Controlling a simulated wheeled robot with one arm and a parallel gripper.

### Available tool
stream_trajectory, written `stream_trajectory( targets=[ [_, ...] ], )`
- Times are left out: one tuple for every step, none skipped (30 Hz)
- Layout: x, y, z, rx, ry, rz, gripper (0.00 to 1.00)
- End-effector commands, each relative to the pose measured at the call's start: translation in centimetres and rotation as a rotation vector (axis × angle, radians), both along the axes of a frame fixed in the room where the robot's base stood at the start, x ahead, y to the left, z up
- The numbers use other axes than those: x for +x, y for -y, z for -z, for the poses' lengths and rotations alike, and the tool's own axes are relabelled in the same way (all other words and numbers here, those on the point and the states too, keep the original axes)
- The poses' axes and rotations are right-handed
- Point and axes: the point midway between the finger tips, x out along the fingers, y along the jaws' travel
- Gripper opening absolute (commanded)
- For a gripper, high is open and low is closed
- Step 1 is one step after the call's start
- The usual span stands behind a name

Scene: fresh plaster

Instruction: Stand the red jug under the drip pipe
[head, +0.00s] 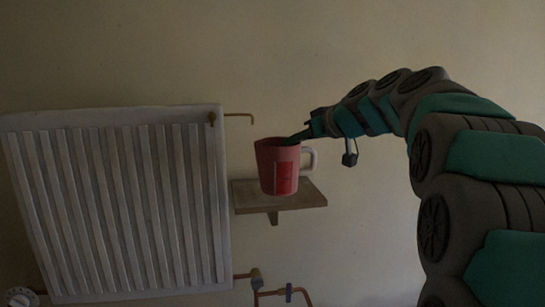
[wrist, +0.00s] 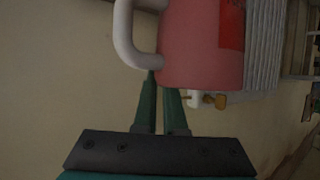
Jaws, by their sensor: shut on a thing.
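The red jug (head: 268,170) is upright in the head view, with a pale handle on its right and a brighter red patch on its side. My gripper (head: 297,138) reaches in from the right and is shut on the jug's rim. In the wrist view the jug (wrist: 195,45) appears upside down, with the fingers (wrist: 163,85) at its rim. The drip pipe (head: 240,115) is a thin copper pipe from the radiator's top right corner. Its bent-down end is above the jug's left rim in the picture; the depth between them is unclear.
A small wooden wall shelf (head: 311,199) is under the jug; I cannot tell whether the jug's base touches it. A white radiator (head: 120,205) is close on the left. Copper pipes with a valve (head: 289,292) run below the shelf. The wall at right is bare.

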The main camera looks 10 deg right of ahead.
Motion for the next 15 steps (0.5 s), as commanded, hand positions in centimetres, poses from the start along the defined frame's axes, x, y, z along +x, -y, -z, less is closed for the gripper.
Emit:
stream_trajectory(
  targets=[
    [1.3, -0.3, 0.2, -0.003, -0.003, -0.001, 0.00],
    [1.9, -0.4, 0.2, -0.002, -0.002, 0.001, 0.00],
    [2.7, -0.6, 0.3, -0.002, -0.003, 0.001, 0.00],
    [3.3, -0.9, 0.4, -0.001, -0.003, 0.000, 0.00],
    [3.9, -1.0, 0.4, -0.001, -0.003, 0.000, 0.00],
    [4.8, -1.2, 0.5, -0.003, -0.003, 0.002, 0.00],
    [5.4, -1.4, 0.6, -0.001, -0.003, 0.001, 0.00],
    [6.0, -1.6, 0.6, -0.001, -0.003, 0.000, 0.00],
    [6.8, -1.8, 0.6, -0.003, -0.002, 0.000, 0.00],
    [7.3, -2.0, 0.7, -0.002, -0.002, 0.001, 0.00],
    [7.8, -2.2, 0.7, -0.002, -0.002, 0.001, 0.00],
    [8.5, -2.4, 0.9, -0.001, -0.003, 0.000, 0.00],
    [9.0, -2.4, 0.9, -0.001, -0.003, 0.000, 0.00],
    [9.4, -2.6, 0.9, -0.001, -0.002, 0.001, 0.00],
    [9.9, -2.7, 0.9, -0.001, -0.002, 0.001, 0.00]
  ],
)
